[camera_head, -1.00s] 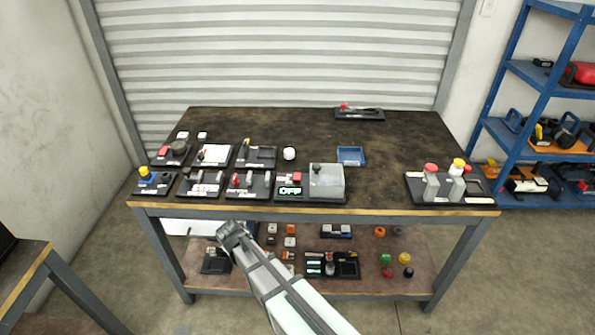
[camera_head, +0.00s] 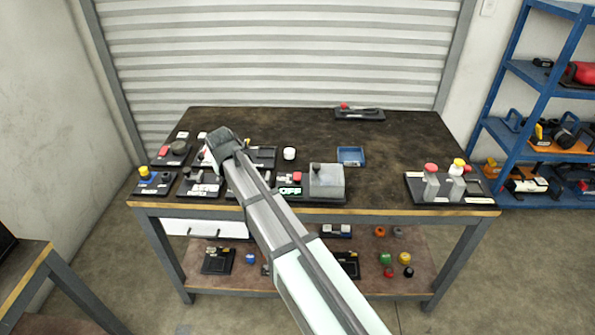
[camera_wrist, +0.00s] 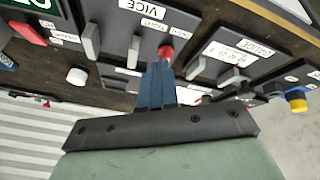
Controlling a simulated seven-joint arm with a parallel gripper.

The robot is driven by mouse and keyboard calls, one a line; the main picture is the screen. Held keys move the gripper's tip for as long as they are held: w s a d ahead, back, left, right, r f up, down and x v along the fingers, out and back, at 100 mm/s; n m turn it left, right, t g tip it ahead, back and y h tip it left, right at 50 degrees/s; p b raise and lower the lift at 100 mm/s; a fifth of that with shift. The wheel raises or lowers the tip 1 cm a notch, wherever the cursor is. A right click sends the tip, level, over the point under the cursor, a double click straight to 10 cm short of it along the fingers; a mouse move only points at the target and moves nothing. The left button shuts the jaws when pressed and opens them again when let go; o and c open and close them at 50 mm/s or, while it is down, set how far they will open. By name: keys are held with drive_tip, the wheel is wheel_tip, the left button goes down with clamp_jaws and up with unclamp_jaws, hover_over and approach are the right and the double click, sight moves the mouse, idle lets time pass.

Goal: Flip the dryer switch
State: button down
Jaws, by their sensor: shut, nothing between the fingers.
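My gripper (camera_head: 220,146) is over the left part of the workbench, above the switch panels; its fingertips are hidden in the head view. In the wrist view the blue fingers (camera_wrist: 157,82) are together and empty. Their tips are close to a red-tipped lever (camera_wrist: 166,52) on the panel marked VICE (camera_wrist: 124,22); I cannot tell whether they touch. Right of it in the wrist view is a panel with a white label (camera_wrist: 229,57) and grey levers (camera_wrist: 233,76). I cannot read clearly which switch is the dryer's.
A control box with a green OFF display (camera_head: 290,190) stands right of my arm. A yellow-and-blue knob (camera_head: 146,173) is at the bench's left end. The bench's right middle is clear.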

drive_tip(key=w+d+r+m+g, duration=0.1)
drive_tip(key=w+d+r+m, duration=0.3)
drive_tip(key=d, duration=0.6)
drive_tip(key=w+d+r+m+g, duration=0.1)
drive_tip(key=d+r+g, duration=0.1)
drive_tip(key=d+r, duration=0.55)
hover_over(298, 177)
drive_tip(key=shift+m, duration=0.3)
drive_tip(key=f, duration=1.3)
drive_tip(key=shift+s, duration=0.3)
drive_tip(key=shift+s+f, duration=0.15)
drive_tip(key=shift+f, duration=0.7)
